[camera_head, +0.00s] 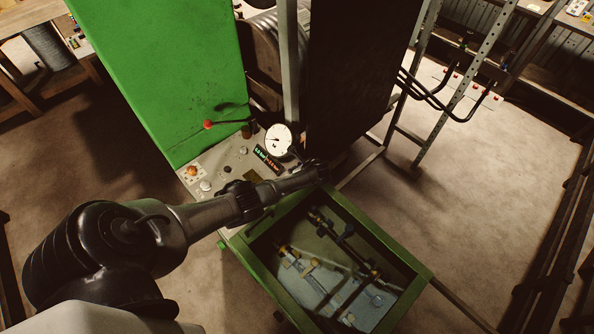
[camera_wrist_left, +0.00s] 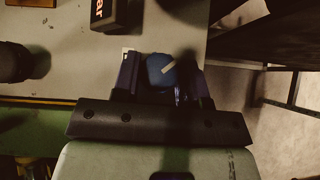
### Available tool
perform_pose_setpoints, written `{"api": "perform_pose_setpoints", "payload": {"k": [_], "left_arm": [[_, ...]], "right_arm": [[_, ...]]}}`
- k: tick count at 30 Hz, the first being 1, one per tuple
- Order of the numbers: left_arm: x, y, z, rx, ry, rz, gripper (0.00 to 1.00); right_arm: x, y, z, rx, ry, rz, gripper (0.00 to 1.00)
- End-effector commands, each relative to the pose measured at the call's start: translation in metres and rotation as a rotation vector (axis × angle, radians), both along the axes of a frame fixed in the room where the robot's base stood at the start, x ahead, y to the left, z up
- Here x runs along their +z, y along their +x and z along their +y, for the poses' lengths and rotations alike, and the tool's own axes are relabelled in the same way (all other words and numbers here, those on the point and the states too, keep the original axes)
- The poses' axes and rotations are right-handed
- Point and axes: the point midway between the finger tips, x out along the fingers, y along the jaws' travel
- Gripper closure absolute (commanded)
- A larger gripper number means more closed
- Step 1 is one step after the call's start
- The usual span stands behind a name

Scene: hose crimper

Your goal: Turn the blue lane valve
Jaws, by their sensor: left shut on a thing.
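The blue lane valve (camera_wrist_left: 160,69) shows in the left wrist view as a round blue knob with a pale stripe running slantwise across its top. My left gripper (camera_wrist_left: 163,78) is shut on it, with one dark finger on each side. In the head view my left gripper (camera_head: 318,170) is at the right end of the control panel, by the foot of the dark upright panel. The blue knob cannot be made out there, as the gripper and arm cover that spot. My right gripper is in neither view.
The grey control panel (camera_head: 222,172) carries a white dial gauge (camera_head: 279,140), a lit display (camera_head: 267,158) and a red-knobbed lever (camera_head: 208,124). An open green box (camera_head: 406,262) with pipes and fittings sits in front. A tall green cabinet (camera_head: 160,70) stands behind.

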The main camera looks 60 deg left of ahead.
Motion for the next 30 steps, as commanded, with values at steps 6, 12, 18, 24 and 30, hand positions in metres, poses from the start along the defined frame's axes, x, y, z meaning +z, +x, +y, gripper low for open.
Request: {"api": "perform_pose_setpoints", "payload": {"k": [6,12,18,24,30], "left_arm": [[-0.004,0.003,0.0,0.209,-0.003,-0.001,0.84],[-0.005,0.004,0.001,0.396,-0.002,-0.002,0.84],[-0.005,0.004,0.002,0.566,-0.002,-0.001,0.84],[-0.004,0.004,0.002,0.699,-0.001,-0.001,0.84],[-0.003,0.004,0.003,0.788,-0.002,-0.001,0.84]], "right_arm": [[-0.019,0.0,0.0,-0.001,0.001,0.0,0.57],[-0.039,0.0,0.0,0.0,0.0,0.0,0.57],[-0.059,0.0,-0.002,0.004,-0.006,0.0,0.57],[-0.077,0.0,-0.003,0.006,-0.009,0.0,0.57],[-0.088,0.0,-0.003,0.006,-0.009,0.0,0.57]]}}
